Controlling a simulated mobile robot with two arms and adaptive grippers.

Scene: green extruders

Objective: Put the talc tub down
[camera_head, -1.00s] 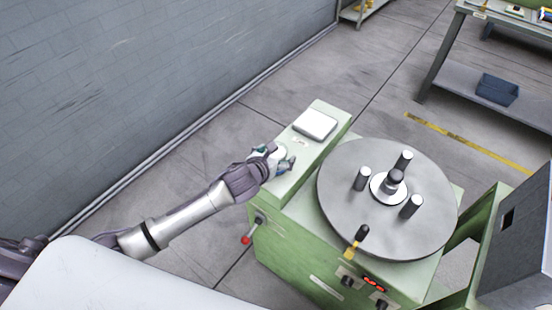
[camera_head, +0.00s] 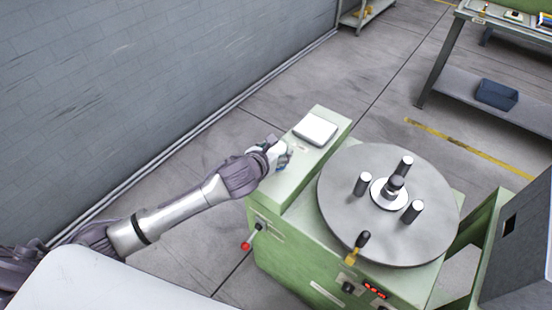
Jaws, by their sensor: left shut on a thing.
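The talc tub (camera_head: 281,149) is a small white tub with a bit of teal and blue, mostly hidden by my fingers. My left gripper (camera_head: 278,156) is shut on it, at the left part of the green machine's top ledge (camera_head: 287,183). I cannot tell whether the tub touches the ledge or hangs just above it. My right gripper is not in view.
A white square pad (camera_head: 315,129) lies on the ledge just beyond the tub. A grey round turntable (camera_head: 420,235) with upright posts stands to the right. A red-knobbed lever (camera_head: 247,245) sticks out at the front left. Bare ledge lies nearer me.

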